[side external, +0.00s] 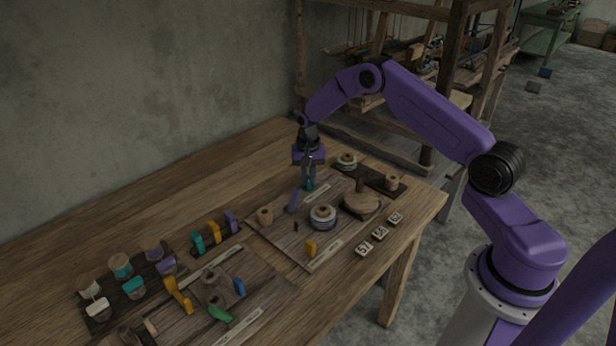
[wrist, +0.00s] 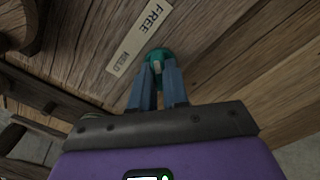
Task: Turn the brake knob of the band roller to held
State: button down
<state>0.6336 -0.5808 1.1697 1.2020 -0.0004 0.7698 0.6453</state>
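The teal brake knob (wrist: 158,54) is small and round with a pale mark (wrist: 157,67) on it; in the side view the knob (side external: 309,187) is on the wooden board's far part. A pale label strip (wrist: 138,37) beside it reads FREE at one end and HELD at the other. My gripper (wrist: 158,76) points down at the knob, its two blue-grey fingers close together, one on each side of it. They look shut on the knob. The fingers cover part of it, and I cannot tell which word the mark points to. In the side view my gripper (side external: 309,180) is over the knob.
A wound bobbin (side external: 322,216) and a round wooden piece (side external: 361,204) are nearer. Cups and coloured pegs fill the table's left part. A wooden loom (side external: 455,60) stands behind.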

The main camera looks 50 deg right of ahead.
jog(key=shift+n, duration=0.4)
jog(key=n, duration=0.2)
jog(key=shift+n, duration=0.4)
jog(key=n, duration=0.4)
jog(key=shift+n, duration=0.3)
jog(key=n, duration=0.4)
jog(key=shift+n, duration=1.8)
jog(key=c, duration=1.1)
grip_release()
